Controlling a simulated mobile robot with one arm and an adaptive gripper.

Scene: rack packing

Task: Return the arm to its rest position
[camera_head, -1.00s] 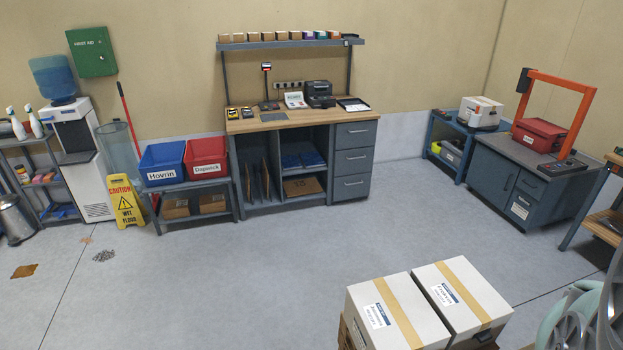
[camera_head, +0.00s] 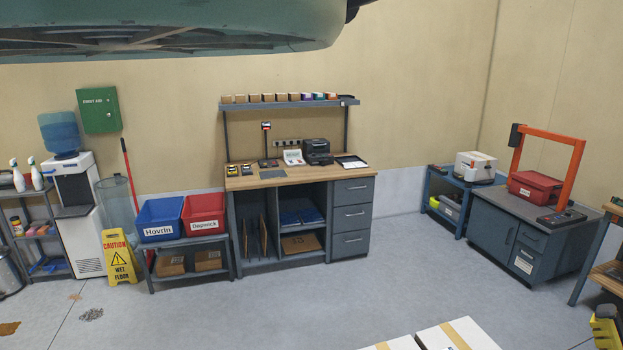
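My gripper is not in view. A large teal rounded part, which looks like a link of my own arm (camera_head: 190,28), spans the top left and middle of the picture, close to the camera. It hides the upper part of the wall there. Whether my arm holds anything cannot be seen.
Two white taped boxes (camera_head: 462,336) show only their tops at the bottom edge. A workbench (camera_head: 290,180) stands against the back wall, with the blue bin (camera_head: 160,212) and red bin (camera_head: 204,208) left of it. A yellow wet-floor sign (camera_head: 120,258) stands further left. Middle floor is clear.

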